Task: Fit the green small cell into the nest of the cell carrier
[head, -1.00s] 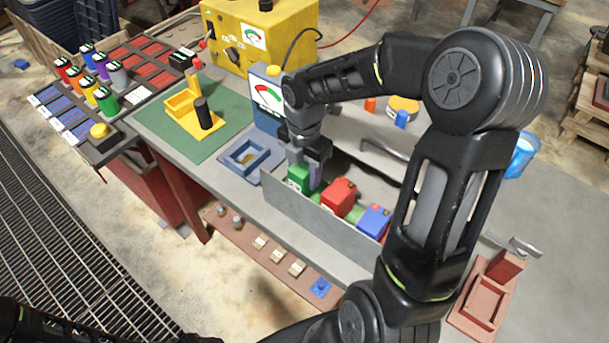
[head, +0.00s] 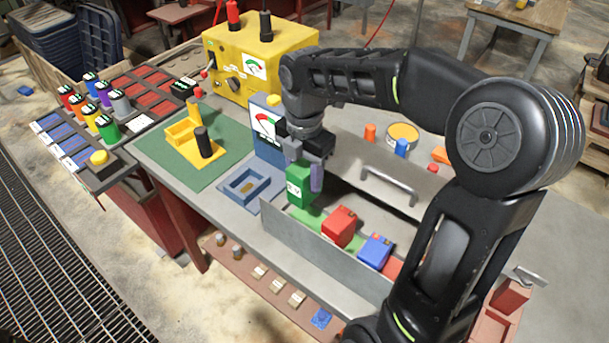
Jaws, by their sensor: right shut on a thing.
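The green small cell (head: 299,188) is upright in my right gripper (head: 312,166), which is shut on its top. The cell is at the left end of the grey-walled bin (head: 325,249), above a green strip; I cannot tell the exact gap below it. My left gripper is out of view.
A blue tray (head: 246,187) with a rectangular recess sits before the blue gauge unit (head: 268,140), between bin and mat. Red (head: 340,226) and blue (head: 375,251) blocks are in the bin. A yellow box (head: 257,62) stands behind. Several coloured cells fill the left rack.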

